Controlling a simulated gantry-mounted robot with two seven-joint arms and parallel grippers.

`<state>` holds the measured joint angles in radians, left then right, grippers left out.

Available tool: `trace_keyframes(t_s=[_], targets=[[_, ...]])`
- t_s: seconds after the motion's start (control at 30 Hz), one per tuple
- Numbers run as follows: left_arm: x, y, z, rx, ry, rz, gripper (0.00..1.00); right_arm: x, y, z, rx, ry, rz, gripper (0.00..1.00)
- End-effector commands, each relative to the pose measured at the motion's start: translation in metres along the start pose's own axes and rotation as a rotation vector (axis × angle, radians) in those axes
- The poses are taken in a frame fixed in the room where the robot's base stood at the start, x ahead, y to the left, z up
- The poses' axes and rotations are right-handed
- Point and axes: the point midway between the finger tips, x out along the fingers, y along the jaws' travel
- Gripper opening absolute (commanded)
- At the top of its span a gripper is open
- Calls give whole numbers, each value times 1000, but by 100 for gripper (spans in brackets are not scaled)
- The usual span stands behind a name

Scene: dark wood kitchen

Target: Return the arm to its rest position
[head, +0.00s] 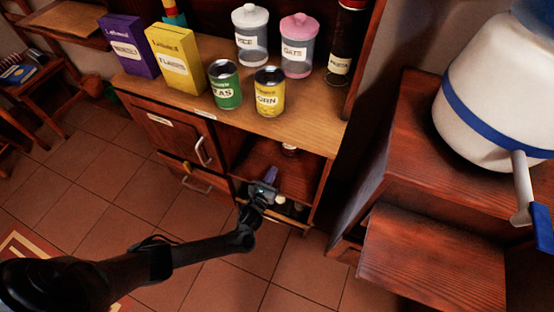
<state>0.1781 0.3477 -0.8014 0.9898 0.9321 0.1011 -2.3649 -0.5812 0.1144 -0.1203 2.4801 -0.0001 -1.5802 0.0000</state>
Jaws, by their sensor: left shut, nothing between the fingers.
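My left arm comes in from the lower left of the head view and reaches across the tiled floor. My left gripper (267,181) is at the open lower shelf of the wooden cabinet (168,143), in front of the opening. Its fingers are shut with nothing held between them. My right gripper does not show.
The cabinet top (318,115) holds a purple box (128,46), a yellow box (176,60), a green can (225,87), a yellow can (269,95) and lidded jars (298,50). Jars sit inside the opening. A dark wood unit (440,260) stands right. Floor (205,290) is clear.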

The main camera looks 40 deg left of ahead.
Motion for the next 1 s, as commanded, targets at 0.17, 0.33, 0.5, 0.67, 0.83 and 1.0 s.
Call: trace_keyframes(t_s=[0.17,0.33,0.5,0.67,0.83,1.0], targets=[[-24,0,2,-1,2,0,0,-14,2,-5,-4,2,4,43],[-36,0,0,-1,2,-1,0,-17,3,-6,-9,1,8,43],[-59,3,-4,5,39,-1,0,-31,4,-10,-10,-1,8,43],[-107,10,-4,-22,118,31,0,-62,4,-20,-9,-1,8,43],[-158,-10,40,-244,240,94,0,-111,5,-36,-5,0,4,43],[-187,-29,93,-732,443,245,0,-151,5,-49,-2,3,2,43]])
